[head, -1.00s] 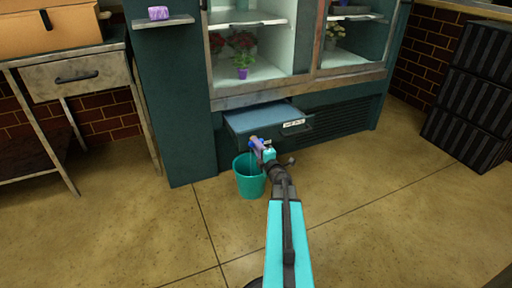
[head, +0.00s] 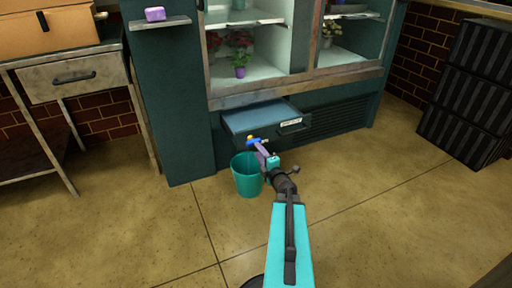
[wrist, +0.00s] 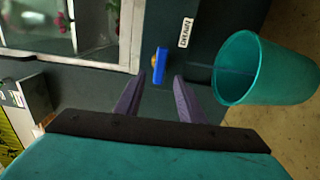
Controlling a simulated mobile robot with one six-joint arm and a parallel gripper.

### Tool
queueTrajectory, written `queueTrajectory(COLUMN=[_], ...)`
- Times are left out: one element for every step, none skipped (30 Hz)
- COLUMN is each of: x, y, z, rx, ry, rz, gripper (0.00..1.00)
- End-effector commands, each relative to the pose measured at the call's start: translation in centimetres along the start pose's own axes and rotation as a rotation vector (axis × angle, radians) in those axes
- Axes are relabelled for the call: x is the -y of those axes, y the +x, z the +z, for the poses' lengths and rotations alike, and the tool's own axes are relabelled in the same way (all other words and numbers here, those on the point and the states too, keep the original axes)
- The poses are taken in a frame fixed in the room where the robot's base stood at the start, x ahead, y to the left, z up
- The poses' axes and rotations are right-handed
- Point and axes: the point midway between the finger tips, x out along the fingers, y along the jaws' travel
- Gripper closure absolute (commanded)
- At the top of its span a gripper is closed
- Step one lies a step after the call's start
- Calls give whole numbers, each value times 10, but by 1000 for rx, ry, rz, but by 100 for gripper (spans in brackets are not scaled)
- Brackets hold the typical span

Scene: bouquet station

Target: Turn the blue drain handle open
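The blue drain handle (head: 253,142) is a small bar on the front of the drawer-like tray under the cabinet. It lies about crosswise in the head view. It shows in the wrist view (wrist: 160,66), with a bit of brass beside it. My gripper (head: 260,150) has purple fingers. In the wrist view my gripper (wrist: 158,76) is open, its fingers spread apart. The handle is ahead of and between the fingertips, with nothing gripped. A teal bucket (head: 246,178) stands on the floor below the handle. A thin bluish streak shows at its mouth in the wrist view.
A label (head: 290,122) is on the tray front (head: 262,118), right of the handle. The flower cabinet stands above. A workbench (head: 62,80) is at left and dark stacked crates (head: 468,95) at right. The floor around the bucket is clear.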

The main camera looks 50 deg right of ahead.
Motion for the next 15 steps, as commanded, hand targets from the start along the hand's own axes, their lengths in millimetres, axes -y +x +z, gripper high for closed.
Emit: queueTrajectory(x=[-3, -3, -3, -2, -3, -3, -3, -3, -3, -3, -2, -3, -4, -4, -3], y=[-10, -14, -20, -24, -28, -34, -38, -43, -49, -53, -57, -62, -64, -66, -70], z=[0, 0, 0, 0, -1, -1, 0, 0, 0, -1, -1, 0, 0, 0, 0], rx=[2, 2, 2, 2, 1, 2, 2, 3, 2, 1, 2, 2, 1, 1, 1], ry=[0, 0, 1, 1, 1, 1, 1, 1, 1, 1, 0, 0, 0, 1, 1], rz=[-1, -1, -1, -1, -1, -1, -1, -1, -1, -1, -1, -1, -1, -1, -1], gripper=[64, 64, 64, 64, 64, 64, 64, 64, 64, 64, 64, 64, 64, 64, 64])
